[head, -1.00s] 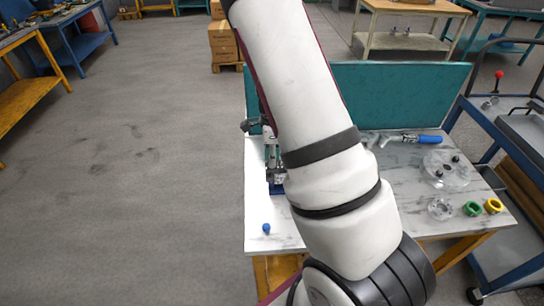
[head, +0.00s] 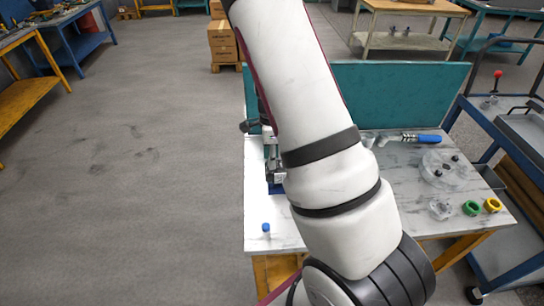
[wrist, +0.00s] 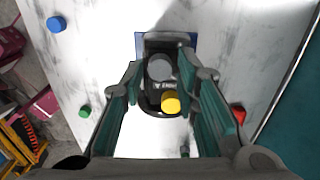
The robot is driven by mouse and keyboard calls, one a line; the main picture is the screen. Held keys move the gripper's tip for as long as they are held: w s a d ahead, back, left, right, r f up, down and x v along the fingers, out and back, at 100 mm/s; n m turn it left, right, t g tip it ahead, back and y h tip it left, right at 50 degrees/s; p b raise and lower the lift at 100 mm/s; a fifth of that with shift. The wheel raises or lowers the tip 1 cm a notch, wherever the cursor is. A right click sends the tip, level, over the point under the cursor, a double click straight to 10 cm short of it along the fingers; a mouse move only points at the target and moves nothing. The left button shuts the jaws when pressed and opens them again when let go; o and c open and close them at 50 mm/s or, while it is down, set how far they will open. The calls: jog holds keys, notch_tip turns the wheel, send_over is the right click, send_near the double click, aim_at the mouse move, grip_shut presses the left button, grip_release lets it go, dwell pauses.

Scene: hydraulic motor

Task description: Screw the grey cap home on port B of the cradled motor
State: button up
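The cradled motor (wrist: 152,92) is a dark body on a blue base (wrist: 141,44), seen from above in the wrist view. A round grey cap (wrist: 159,67) sits at its upper end, and a yellow cap (wrist: 171,102) sits below it, slightly right. I cannot tell how far the grey cap is screwed on, and no port letter is readable. My gripper (wrist: 168,74) is open, its teal-padded fingers apart on both sides of the motor, with clear gaps beside the grey cap. In the head view my arm hides most of the motor.
A blue cap (wrist: 57,24), a green piece (wrist: 84,112) and a red piece (wrist: 238,115) surround the motor. Green (head: 472,208) and yellow (head: 492,205) rings, a clear disc (head: 444,170) and a blue-handled tool (head: 428,138) lie right. A teal panel (head: 410,92) backs the table.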

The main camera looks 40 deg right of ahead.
jog(key=n, duration=0.8)
dwell(0.4)
grip_shut()
jog(key=m, duration=0.4)
jog(key=shift+m, duration=0.7)
